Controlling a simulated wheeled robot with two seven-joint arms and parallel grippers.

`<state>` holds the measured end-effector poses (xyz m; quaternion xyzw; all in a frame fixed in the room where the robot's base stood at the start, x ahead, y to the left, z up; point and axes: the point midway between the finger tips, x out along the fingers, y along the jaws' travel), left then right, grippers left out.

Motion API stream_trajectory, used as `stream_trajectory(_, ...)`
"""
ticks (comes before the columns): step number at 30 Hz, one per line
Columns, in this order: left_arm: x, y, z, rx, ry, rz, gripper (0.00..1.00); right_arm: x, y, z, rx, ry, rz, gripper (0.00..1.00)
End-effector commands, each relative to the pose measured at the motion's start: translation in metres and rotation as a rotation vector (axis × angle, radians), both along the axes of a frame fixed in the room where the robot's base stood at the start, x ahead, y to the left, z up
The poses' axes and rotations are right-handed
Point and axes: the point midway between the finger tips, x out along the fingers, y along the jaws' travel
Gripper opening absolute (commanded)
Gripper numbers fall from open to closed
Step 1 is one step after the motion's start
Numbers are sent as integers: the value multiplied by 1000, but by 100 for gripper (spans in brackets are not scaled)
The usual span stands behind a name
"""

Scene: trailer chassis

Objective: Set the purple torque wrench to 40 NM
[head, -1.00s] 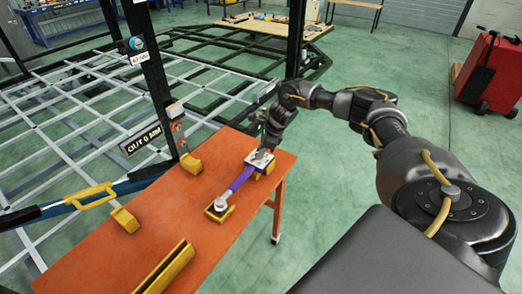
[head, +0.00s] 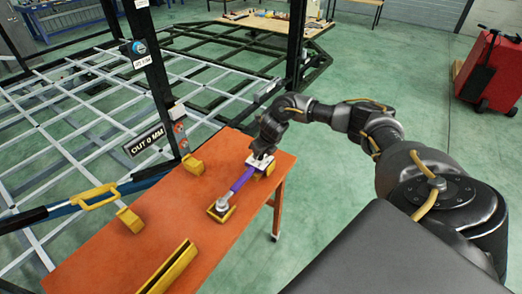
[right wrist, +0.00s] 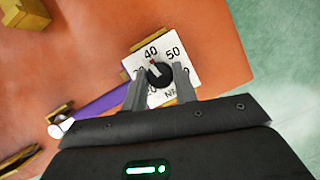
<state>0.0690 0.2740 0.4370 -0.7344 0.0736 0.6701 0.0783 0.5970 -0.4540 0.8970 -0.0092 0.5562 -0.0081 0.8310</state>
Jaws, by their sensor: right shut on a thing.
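The purple torque wrench (head: 240,180) lies on the orange table, its grey head (head: 222,206) in a yellow holder at the near end. Its white dial plate (head: 259,163) is at the far end. In the right wrist view the dial plate (right wrist: 180,62) shows 40, 50 and NM; other numbers are partly hidden. The black knob (right wrist: 161,77) has a light pointer with a red tip, aimed close to the 40. My right gripper (right wrist: 160,82) is shut on the knob, one finger on each side; it also shows from above in the head view (head: 262,150). My left gripper is out of view.
The orange table (head: 190,225) also carries yellow holders (head: 192,165) and a long yellow piece (head: 168,266). A dark post with an "OUT 0 MM" sign (head: 144,141) stands beside the table, with the chassis frame behind. A red cabinet (head: 488,72) stands at the far right.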

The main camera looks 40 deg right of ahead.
Motion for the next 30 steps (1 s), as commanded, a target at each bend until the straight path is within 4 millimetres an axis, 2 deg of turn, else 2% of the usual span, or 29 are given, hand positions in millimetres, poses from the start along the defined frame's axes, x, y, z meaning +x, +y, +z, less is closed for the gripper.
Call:
stream_trajectory(12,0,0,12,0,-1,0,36,0,2,0,1,0,-160,5)
stream_trajectory(27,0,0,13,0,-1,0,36,0,2,0,0,1,-176,5)
stream_trajectory(28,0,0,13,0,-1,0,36,0,2,0,0,1,-176,30)
stream_trajectory(30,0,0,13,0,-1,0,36,0,2,0,0,1,-175,39)
